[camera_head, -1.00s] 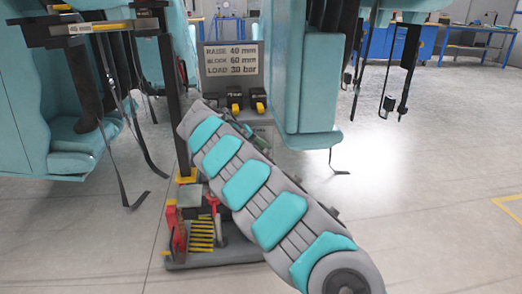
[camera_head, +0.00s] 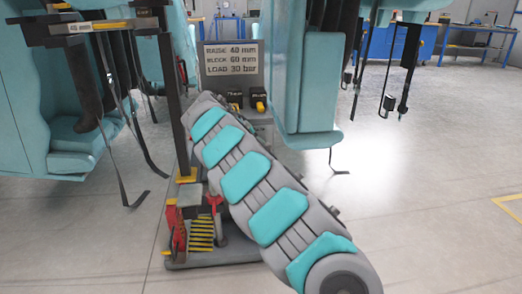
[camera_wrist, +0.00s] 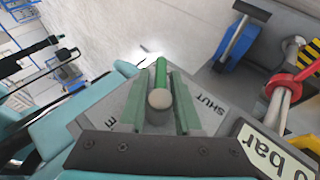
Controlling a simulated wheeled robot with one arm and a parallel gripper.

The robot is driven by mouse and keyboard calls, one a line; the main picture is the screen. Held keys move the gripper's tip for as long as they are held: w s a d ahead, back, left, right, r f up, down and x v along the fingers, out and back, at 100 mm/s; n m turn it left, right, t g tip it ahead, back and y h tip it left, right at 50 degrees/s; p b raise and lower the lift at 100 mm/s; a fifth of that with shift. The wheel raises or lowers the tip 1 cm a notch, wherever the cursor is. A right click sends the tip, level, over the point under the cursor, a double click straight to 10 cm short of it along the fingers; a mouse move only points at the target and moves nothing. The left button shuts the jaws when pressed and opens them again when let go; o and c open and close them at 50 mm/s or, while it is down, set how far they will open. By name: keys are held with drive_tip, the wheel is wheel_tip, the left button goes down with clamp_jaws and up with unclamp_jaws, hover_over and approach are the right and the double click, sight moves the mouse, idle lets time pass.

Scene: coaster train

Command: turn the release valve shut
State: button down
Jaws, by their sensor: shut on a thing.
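In the wrist view the release valve's green lever (camera_wrist: 160,75) with a round grey hub stands between the two green fingers of my gripper (camera_wrist: 160,108). My gripper is shut on it. The lever points up in the picture, away from the dark palm. The grey plate under it bears the word SHUT to the right of the fingers and a partly covered word, ending in E, at the left. In the head view my arm hides the valve and my gripper.
A red part (camera_wrist: 292,78) and a blue part (camera_wrist: 228,52) lie right of the valve. Teal train bodies (camera_head: 310,75) hang close on both sides. Floor at the right is clear.

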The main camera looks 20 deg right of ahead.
drive_tip(key=shift+w+a+m+t+y+b, duration=0.15)
drive_tip(key=shift+a+m+t+y+b, duration=0.5)
drive_tip(key=shift+y, duration=1.8)
drive_tip(key=shift+w+a+m+t+y+b, duration=0.2)
drive_tip(key=shift+a+m+t+y, duration=0.45)
drive_tip(key=shift+y, duration=1.85)
drive_tip(key=shift+w+a+m+t+y+b, duration=0.15)
drive_tip(key=shift+a+m+t+y+b, duration=0.5)
drive_tip(key=shift+y, duration=1.8)
drive_tip(key=shift+d+n+t, duration=0.25)
drive_tip(key=shift+d+r, duration=0.1)
drive_tip(key=c, duration=0.9)
unclamp_jaws()
drive_tip(key=shift+o, duration=0.2)
drive_tip(key=shift+v, duration=3.9)
